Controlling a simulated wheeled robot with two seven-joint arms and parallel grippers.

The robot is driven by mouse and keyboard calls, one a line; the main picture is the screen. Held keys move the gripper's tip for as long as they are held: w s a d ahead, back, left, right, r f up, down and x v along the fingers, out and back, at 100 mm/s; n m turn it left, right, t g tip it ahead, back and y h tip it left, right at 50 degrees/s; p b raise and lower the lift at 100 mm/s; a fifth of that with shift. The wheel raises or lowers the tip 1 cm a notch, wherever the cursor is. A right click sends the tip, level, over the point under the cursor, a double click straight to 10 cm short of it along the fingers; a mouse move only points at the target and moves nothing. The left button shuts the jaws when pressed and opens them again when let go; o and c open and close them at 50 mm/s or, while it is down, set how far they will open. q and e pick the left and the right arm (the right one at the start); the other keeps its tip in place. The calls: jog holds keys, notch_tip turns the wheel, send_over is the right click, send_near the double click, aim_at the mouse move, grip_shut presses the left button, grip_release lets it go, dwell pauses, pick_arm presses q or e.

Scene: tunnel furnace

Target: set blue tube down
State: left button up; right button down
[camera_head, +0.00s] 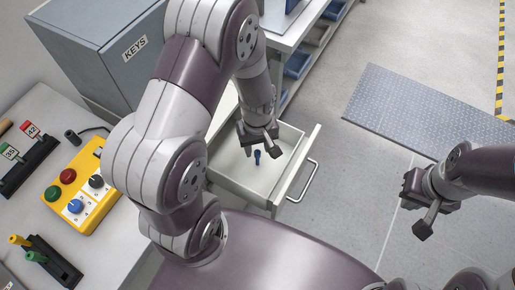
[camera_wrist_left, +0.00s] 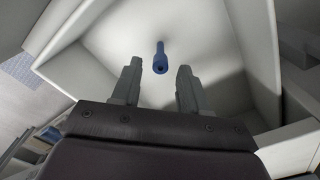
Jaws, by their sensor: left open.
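The blue tube (camera_head: 257,157) is in the open white drawer (camera_head: 291,194), over its floor. In the left wrist view the blue tube (camera_wrist_left: 160,58) shows ahead of the fingers, roughly midway between them, with one end facing the camera. My left gripper (camera_head: 258,142) is over the drawer just above the tube; in the left wrist view its two fingers (camera_wrist_left: 157,88) are apart with a gap between them. I cannot tell whether the tube rests fully on the drawer floor. My right gripper (camera_head: 418,206) hangs over the grey floor at the right, away from the drawer; its jaw state is unclear.
The bench at left carries a yellow control box (camera_head: 85,188) with buttons and knobs, and a dark rack (camera_head: 52,262) with yellow and green pieces. A drawer handle (camera_head: 304,181) juts out at right.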

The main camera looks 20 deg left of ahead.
aim_at(257, 152)
pick_arm(q)
jog(key=s+r+m+t+p, duration=0.1)
jog(key=s+r+m, duration=0.3)
jog(key=r+m, duration=0.4)
notch_tip(257, 152, up, 5)
jog(key=shift+s+d, duration=0.2)
pick_arm(e)
jog(key=shift+s+r, duration=0.1)
jog(key=shift+r, duration=0.55)
